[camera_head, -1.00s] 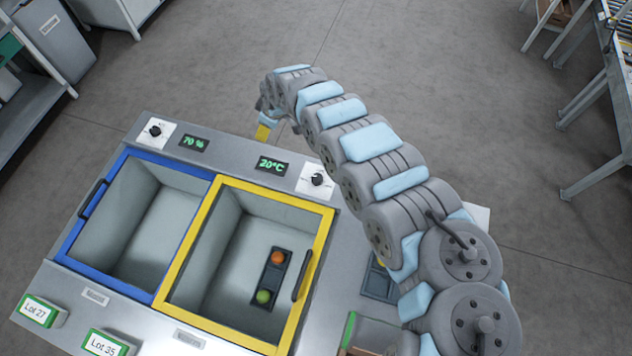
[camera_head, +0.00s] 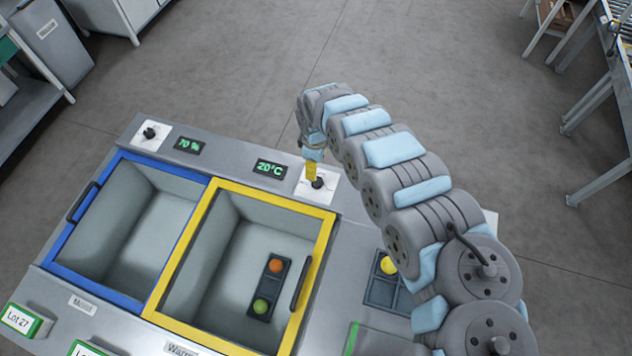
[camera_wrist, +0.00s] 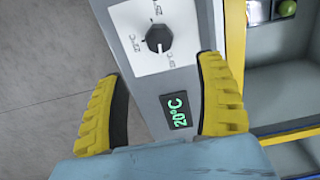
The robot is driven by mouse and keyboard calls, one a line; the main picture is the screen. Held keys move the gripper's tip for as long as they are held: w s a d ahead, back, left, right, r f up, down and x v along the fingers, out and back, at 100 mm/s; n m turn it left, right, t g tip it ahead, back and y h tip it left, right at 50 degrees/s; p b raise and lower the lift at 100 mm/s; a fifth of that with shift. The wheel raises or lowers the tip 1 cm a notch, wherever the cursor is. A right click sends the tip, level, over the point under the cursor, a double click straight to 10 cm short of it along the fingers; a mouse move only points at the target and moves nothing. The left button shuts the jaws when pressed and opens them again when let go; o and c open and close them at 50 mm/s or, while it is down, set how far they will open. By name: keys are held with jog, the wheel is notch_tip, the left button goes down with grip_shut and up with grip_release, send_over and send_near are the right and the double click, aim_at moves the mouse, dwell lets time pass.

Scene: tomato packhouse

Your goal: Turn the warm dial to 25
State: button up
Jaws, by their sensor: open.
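The warm dial (camera_head: 318,183) is a black knob on a white scale plate at the top right corner of the yellow-framed bin. It also shows in the wrist view as a black knob (camera_wrist: 159,38) with a white pointer line. The display beside it (camera_head: 270,169) reads 20°C; it shows in the wrist view too (camera_wrist: 176,110). My gripper (camera_head: 311,172) is over the dial plate in the head view, and its yellow fingers (camera_wrist: 160,92) stand wide apart in the wrist view. The knob lies ahead of the fingertips, and nothing is between the fingers in grip.
The yellow-framed bin (camera_head: 327,235) holds a tray with an orange and a green tomato. The blue-framed bin (camera_head: 118,158) is empty. A second dial (camera_head: 150,133) sits by a 70 % display (camera_head: 188,145). A dark tray (camera_head: 384,291) with a yellow tomato lies right.

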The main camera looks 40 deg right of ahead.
aim_at(316, 181)
notch_tip(316, 181, down, 10)
jog(key=b, duration=0.3)
jog(key=shift+f, duration=0.25)
jog(key=c, duration=1.2)
